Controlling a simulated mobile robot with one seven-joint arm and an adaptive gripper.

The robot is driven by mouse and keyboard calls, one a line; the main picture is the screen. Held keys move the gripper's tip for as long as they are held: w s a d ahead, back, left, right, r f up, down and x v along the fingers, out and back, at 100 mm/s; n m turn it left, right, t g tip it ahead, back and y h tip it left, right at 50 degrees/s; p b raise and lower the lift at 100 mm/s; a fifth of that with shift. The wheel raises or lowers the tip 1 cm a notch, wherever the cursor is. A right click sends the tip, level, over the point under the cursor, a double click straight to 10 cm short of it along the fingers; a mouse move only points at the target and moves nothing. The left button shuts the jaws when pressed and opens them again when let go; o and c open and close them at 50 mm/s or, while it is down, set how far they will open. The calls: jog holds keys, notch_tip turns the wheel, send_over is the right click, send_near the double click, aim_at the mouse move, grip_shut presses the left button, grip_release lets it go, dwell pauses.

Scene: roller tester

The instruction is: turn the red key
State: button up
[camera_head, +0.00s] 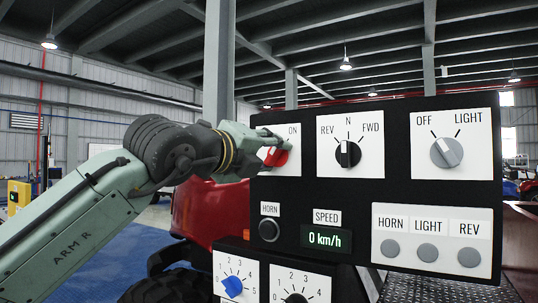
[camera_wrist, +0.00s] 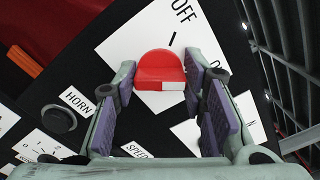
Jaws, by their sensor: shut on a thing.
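The red key (camera_head: 277,157) is a red knob on a white plate (camera_head: 293,168) at the upper left of the black panel. In the wrist view the red key (camera_wrist: 160,66) has a rounded top and a white mark on its near face. OFF is readable on its plate there; ON is partly covered by a finger. My gripper (camera_head: 266,146) reaches the key from the left. In the wrist view my gripper (camera_wrist: 158,80) has one finger on each side of the key and is shut on it. In the head view the gripper hides the plate's left part.
The REV-N-FWD knob (camera_head: 347,153) and the light knob (camera_head: 446,152) are to the right. Below are the HORN button (camera_head: 269,229), a speed display (camera_head: 326,238) reading 0 km/h, and several grey lamps or buttons (camera_head: 428,252). A blue knob (camera_head: 232,286) is lower left.

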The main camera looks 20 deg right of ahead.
jog(key=shift+c, duration=1.2)
